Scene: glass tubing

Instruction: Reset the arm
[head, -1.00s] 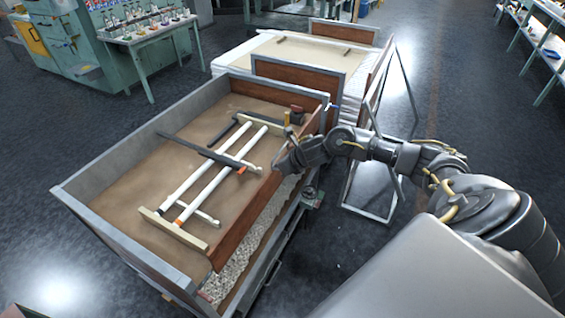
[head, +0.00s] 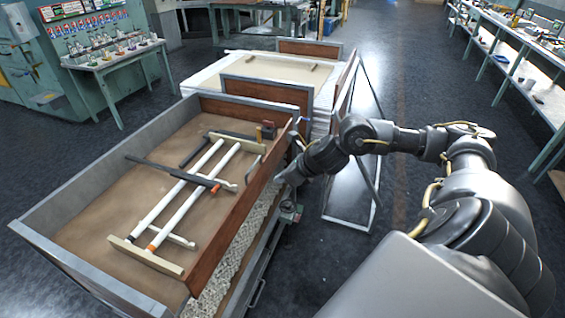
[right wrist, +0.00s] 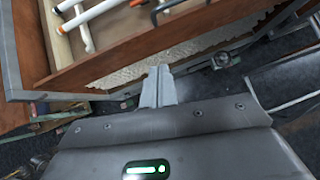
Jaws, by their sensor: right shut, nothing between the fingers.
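My right arm comes in from the right in the head view. Its gripper (head: 281,180) is just outside the right wall of a large wooden tray. In the right wrist view the two fingers of the gripper (right wrist: 159,72) lie together, shut and empty, over the tray's outer side. The tray (head: 60,198) holds white glass tubes (head: 193,197) on wooden bars, with a dark bar (head: 160,168) across them. The tubes also show at the top of the right wrist view (right wrist: 88,14). My left gripper is not in view.
A second tray on white stacks (head: 211,78) stands behind. A metal frame (head: 350,190) leans to the right of the trays. Gravel (head: 235,248) shows below the tray's right wall. A workbench (head: 530,75) runs along the far right. The floor (head: 420,90) between is clear.

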